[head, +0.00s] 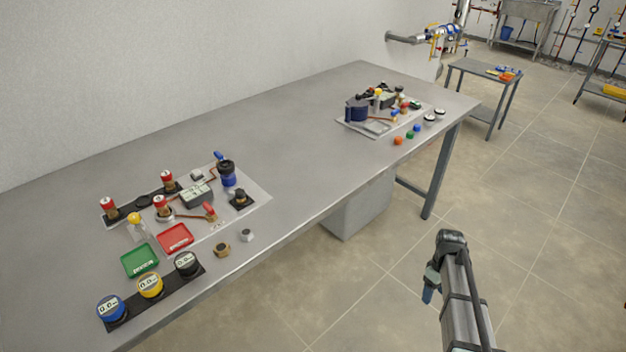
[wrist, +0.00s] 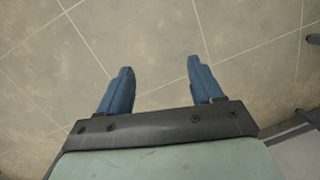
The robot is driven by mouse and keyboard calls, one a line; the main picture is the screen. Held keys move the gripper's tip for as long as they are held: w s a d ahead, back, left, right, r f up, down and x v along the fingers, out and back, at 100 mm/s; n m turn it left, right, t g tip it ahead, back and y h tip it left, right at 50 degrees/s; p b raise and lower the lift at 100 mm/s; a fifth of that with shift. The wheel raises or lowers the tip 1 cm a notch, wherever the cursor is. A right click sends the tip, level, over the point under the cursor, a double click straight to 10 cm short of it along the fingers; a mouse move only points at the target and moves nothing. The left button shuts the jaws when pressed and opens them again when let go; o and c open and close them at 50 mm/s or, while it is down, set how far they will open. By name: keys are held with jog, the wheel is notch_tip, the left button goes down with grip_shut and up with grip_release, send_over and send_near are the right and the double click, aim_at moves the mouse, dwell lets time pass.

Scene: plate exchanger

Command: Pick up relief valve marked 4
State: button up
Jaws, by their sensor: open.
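Several red-and-cream valve-like parts stand on the near board: one at the left end of a black strip (head: 110,209), one farther along it (head: 168,181), and one nearer the middle (head: 162,206). Their markings are too small to read, so I cannot tell which is relief valve 4. My gripper (head: 429,288) hangs over the floor, right of the table and well apart from these parts. In the wrist view my gripper (wrist: 162,88) is open, with two blue fingers wide apart and only floor tiles between them.
The grey table (head: 300,130) has bare room between the near board and a second crowded board (head: 352,127). A green tray (head: 139,261), a red tray (head: 175,239) and a blue gauge (head: 111,308), a yellow gauge (head: 150,285) and a black gauge (head: 187,263) sit near the front edge.

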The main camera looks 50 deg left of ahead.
jog(key=w+a+r+n+t+y, duration=0.15)
jog(key=a+r+n, duration=0.55)
jog(key=a+r, duration=1.7)
jog(key=s+a+r, duration=0.2)
jog(key=s+a, duration=0.2)
jog(key=a, duration=0.1)
jog(key=s+a+r+n, duration=0.1)
jog(key=s+a+r, duration=0.2)
jog(key=a, duration=0.2)
jog(key=s+a+r+n+y, duration=0.1)
jog(key=s+a+r, duration=0.2)
jog(key=s+a, duration=0.1)
jog(key=shift+s+a+r+t, duration=0.1)
jog(key=shift+s+a+t, duration=0.1)
jog(key=shift+a, duration=0.25)
jog(key=shift+s+a+r+t, duration=0.1)
jog(key=shift+s+a+t, duration=0.05)
jog(key=shift+a, duration=0.3)
jog(key=s+a+r+n+g+y, duration=0.1)
jog(key=s+a+r, duration=0.3)
jog(key=s+a, duration=0.7)
jog(key=n+g+y, duration=0.1)
jog(key=n+g, duration=0.1)
jog(key=g, duration=0.1)
send_near(160, 199)
jog(key=x, duration=1)
jog(key=shift+a+f, duration=0.2)
jog(key=shift+f, duration=0.15)
jog(key=shift+c, duration=0.4)
